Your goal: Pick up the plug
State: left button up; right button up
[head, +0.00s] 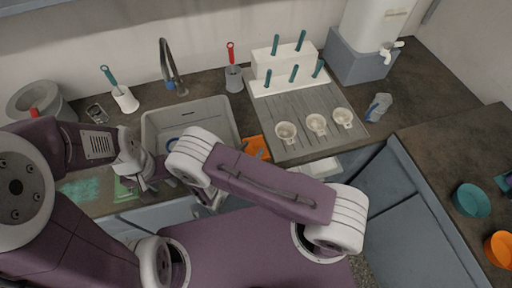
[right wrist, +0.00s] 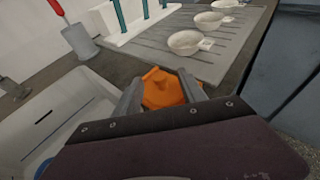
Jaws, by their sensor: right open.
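An orange piece with a raised knob, which looks like the plug (right wrist: 163,90), lies on the counter between the sink and the drainboard. In the head view the orange plug (head: 256,148) shows partly behind my right arm. My right gripper (right wrist: 160,92) is open, with one finger on each side of the plug in the right wrist view; I cannot tell if they touch it.
The sink (head: 205,110) with a tap (head: 170,68) is left of the plug. The grooved drainboard (head: 300,100) holds white cups (head: 317,124) and a rack (head: 285,68). A brush holder (head: 233,78) stands behind. Bare counter lies around the bottle (head: 378,107).

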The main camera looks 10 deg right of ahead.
aim_at(256, 145)
jog(key=x, duration=0.4)
jog(key=shift+w, duration=0.15)
jog(key=shift+a, duration=0.1)
jog(key=c, duration=0.4)
grip_shut()
notch_tip(256, 145, up, 5)
jog(key=p, duration=0.5)
jog(key=shift+r, duration=0.2)
jog(key=s+d+r+p, duration=0.5)
jog(key=s+d+p, duration=0.1)
jog(key=s+d, duration=0.2)
jog(key=shift+d+r+p, duration=0.3)
jog(key=shift+p, duration=0.05)
